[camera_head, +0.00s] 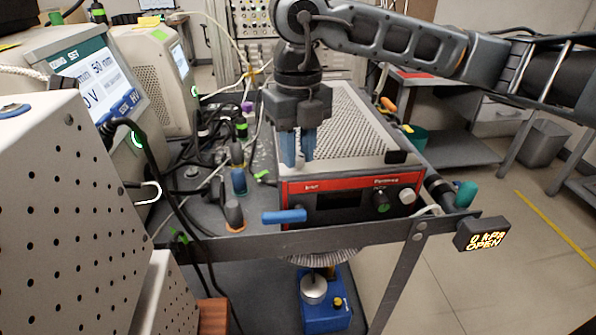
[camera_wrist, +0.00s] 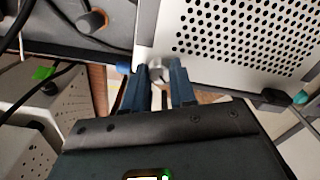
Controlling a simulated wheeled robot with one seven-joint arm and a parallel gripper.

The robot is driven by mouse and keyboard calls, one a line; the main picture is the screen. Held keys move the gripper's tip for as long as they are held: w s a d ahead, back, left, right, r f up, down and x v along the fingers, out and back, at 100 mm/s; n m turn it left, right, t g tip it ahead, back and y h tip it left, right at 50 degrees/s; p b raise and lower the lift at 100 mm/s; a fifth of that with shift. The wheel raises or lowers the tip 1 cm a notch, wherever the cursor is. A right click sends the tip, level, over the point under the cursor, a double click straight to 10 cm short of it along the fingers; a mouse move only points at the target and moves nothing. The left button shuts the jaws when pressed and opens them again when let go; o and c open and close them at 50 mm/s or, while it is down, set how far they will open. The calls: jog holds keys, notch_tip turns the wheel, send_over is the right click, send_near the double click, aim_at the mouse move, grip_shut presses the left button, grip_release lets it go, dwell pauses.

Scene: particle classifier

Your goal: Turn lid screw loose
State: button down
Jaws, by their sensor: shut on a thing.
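The unit with the red front panel (camera_head: 350,190) has a perforated metal lid (camera_head: 345,120) on top; the lid also fills the upper right of the wrist view (camera_wrist: 215,62). My gripper (camera_head: 298,162) points down over the lid's front left corner, its two blue fingers close together. In the wrist view my gripper (camera_wrist: 158,78) has its fingertips on either side of a small round silvery screw head (camera_wrist: 158,70) at the lid's corner, and it is shut on it. The screw is hidden behind the fingers in the head view.
Cables and several knobs (camera_head: 236,214) lie left of the unit. A blue handle (camera_head: 284,216) juts out at the front edge. A display box reading OPEN (camera_head: 482,233) hangs at the right corner. A perforated grey box (camera_head: 60,215) stands close on the left.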

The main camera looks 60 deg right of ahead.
aim_at(298, 155)
jog(key=n+b, duration=0.2)
jog(key=b, duration=0.1)
jog(key=n+b, duration=0.2)
jog(key=b, duration=0.1)
jog(key=n+b, duration=0.2)
jog(key=b, duration=0.1)
jog(key=shift+f+n, duration=0.3)
jog(key=n+b, duration=0.4)
jog(key=n, duration=0.1)
jog(key=shift+r+b, duration=0.15)
jog(key=shift+b, duration=0.2)
jog(key=n+b, duration=0.3)
jog(key=n, duration=0.3)
jog(key=shift+r+n, duration=0.1)
jog(key=shift+n, duration=0.2)
jog(key=n+b, duration=0.1)
jog(key=n, duration=0.5)
jog(key=shift+n+b, duration=0.3)
jog(key=shift+b, duration=0.1)
jog(key=shift+r, duration=0.1)
jog(key=c, duration=0.9)
grip_release()
jog(key=shift+r+p, duration=1)
jog(key=shift+r, duration=2.85)
